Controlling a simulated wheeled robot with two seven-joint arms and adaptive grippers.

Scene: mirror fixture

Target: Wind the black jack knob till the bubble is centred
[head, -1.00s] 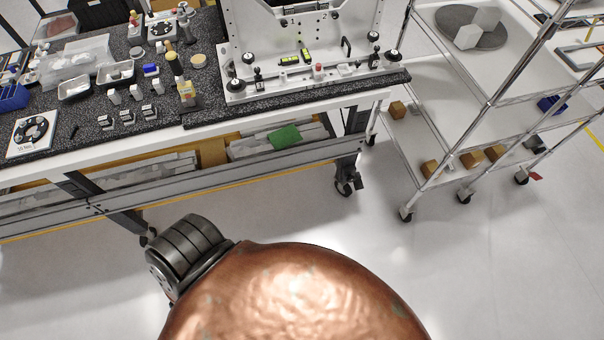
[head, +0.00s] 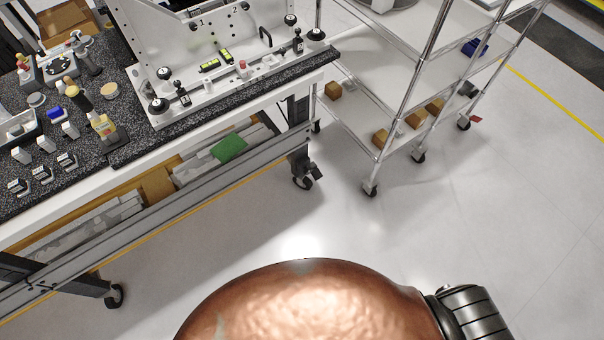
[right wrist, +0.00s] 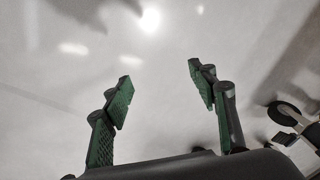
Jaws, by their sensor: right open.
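The white mirror fixture (head: 215,85) stands on the speckled bench top in the head view. Black knobs with white-marked tops sit on it: two at its left end (head: 158,105) and two at its right end (head: 316,35). Which one is the jack knob, I cannot tell. Two yellow-green bubble vials (head: 209,65) lie on the base; their bubbles are too small to read. A red-topped part (head: 242,66) stands beside them. My right gripper (right wrist: 160,75) is open and empty above the pale floor, away from the fixture. My left gripper is not in view.
The bench (head: 130,148) also bears bottles (head: 103,124), small boxes and trays at left. A wire-frame cart (head: 400,100) with wooden blocks stands close to the bench's right end. The floor (head: 430,240) in front is clear.

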